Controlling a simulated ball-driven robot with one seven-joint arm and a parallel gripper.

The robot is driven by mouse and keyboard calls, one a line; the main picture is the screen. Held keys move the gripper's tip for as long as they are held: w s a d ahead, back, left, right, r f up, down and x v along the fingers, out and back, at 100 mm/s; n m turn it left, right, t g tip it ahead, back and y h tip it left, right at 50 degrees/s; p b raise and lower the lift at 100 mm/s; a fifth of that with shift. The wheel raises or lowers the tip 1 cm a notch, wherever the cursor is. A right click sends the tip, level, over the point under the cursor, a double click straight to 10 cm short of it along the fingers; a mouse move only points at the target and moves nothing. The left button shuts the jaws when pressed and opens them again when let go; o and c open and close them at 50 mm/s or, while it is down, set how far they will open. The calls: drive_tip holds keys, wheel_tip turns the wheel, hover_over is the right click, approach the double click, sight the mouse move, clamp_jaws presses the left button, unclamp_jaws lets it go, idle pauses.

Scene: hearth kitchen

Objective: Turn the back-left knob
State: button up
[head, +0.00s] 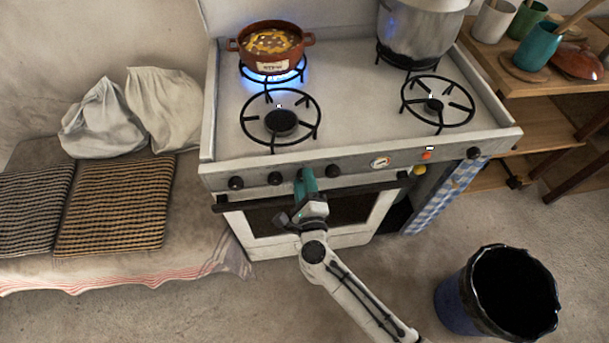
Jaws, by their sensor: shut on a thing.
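The white stove (350,115) has a row of dark knobs along its front panel. Two knobs show left of my gripper, the outer one (236,183) and the inner one (275,178), and one knob (333,171) shows just to its right. My gripper (304,178) is at the panel between them, shut on a knob that its fingers hide. No label shows which burner each knob serves. The back-left burner (301,72) has a blue flame under a brown pot (271,60) of soup.
The front burners are bare. An oven handle (375,187) runs below the knobs. A black-lined bin (480,300) stands at the lower right, a cushioned bench (190,230) at left.

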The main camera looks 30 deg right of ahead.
drive_tip(key=shift+n+p, duration=1.25)
drive_tip(key=shift+n, duration=0.85)
drive_tip(key=shift+f, duration=0.1)
drive_tip(key=o, duration=1.1)
drive_tip(key=shift+c, duration=0.2)
drive_tip(key=v, duration=1)
drive_tip(key=shift+s+a+b, duration=0.15)
drive_tip(key=shift+s+b, duration=0.15)
drive_tip(key=shift+s, duration=0.1)
